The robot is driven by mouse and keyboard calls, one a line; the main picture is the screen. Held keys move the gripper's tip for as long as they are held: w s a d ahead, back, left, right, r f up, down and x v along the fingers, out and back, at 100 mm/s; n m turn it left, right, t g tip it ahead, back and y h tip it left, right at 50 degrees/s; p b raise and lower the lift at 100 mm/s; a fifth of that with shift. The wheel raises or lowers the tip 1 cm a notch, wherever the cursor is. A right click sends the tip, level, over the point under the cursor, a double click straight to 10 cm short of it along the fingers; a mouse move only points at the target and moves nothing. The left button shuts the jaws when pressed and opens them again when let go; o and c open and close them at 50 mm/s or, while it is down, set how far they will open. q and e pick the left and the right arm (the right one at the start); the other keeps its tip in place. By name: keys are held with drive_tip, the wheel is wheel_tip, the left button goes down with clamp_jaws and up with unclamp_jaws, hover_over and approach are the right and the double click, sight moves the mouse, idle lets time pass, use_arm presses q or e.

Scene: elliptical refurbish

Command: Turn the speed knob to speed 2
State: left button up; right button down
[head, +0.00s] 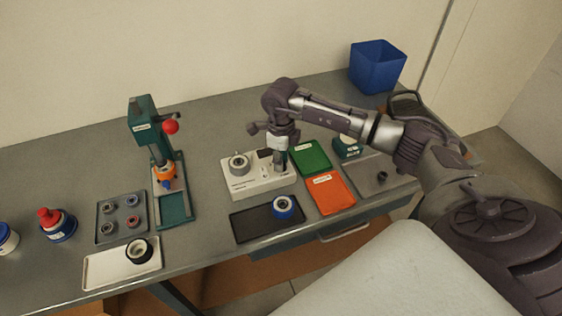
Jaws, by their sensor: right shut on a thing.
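A white box-shaped device (258,187) stands on the bench near the middle of the view, with a round grey part (239,163) on its left top. My right gripper (281,170) points straight down onto the right end of the device's top. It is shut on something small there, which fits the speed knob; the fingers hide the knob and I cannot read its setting. My left gripper is not in view.
Green (310,157) and orange (330,193) trays lie right of the device. A black tray (255,222) with a blue ring (284,207) lies in front. A green press (146,130) stands left. A blue bin (377,66) is at the back right.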

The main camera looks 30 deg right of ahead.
drive_tip(key=shift+m, duration=0.5)
drive_tip(key=c, duration=0.9)
unclamp_jaws()
drive_tip(key=shift+r, duration=0.1)
wheel_tip(320, 180, up, 12)
